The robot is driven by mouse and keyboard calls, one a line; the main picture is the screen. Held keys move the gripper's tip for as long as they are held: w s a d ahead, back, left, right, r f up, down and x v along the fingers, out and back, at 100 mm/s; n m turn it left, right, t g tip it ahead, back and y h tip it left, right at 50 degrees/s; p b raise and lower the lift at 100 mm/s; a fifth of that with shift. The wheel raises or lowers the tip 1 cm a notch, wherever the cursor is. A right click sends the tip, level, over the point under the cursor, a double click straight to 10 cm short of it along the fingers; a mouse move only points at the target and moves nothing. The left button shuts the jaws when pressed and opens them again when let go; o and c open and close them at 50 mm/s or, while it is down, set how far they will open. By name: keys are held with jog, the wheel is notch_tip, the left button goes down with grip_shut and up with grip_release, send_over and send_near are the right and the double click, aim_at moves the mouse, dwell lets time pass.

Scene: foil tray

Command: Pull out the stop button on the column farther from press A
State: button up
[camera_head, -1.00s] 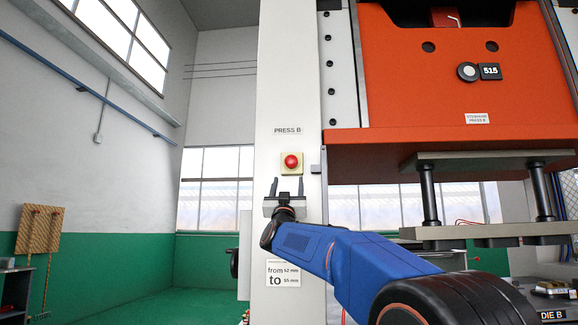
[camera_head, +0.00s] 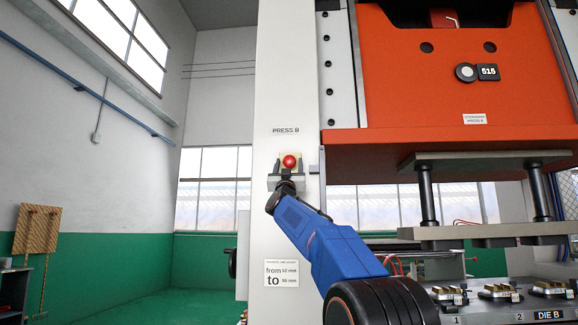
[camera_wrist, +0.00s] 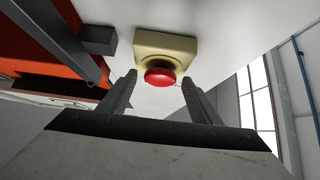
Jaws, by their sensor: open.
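The red stop button (camera_head: 289,161) sits on a cream box on the white column (camera_head: 285,217) marked PRESS B. In the wrist view the red button (camera_wrist: 160,76) stands out from its cream box (camera_wrist: 166,46), just beyond and between my fingertips. My gripper (camera_head: 288,170) is just below and in front of the button, covering the lower part of the box in the head view. In the wrist view my gripper (camera_wrist: 158,80) is open, with one finger on each side of the button and nothing held. I cannot tell whether the fingertips touch the box.
The orange press (camera_head: 440,80) stands right of the column, with die plates (camera_head: 480,233) below it. A small grey block (camera_head: 314,169) sticks out at the column's right edge near the button. A pegboard (camera_head: 37,229) stands far left. The floor left of the column is clear.

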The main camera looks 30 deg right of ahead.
jog(key=shift+c, duration=0.6)
grip_shut()
jog(key=shift+s+a, duration=0.3)
jog(key=shift+s, duration=0.15)
jog(key=shift+o, duration=0.6)
grip_release()
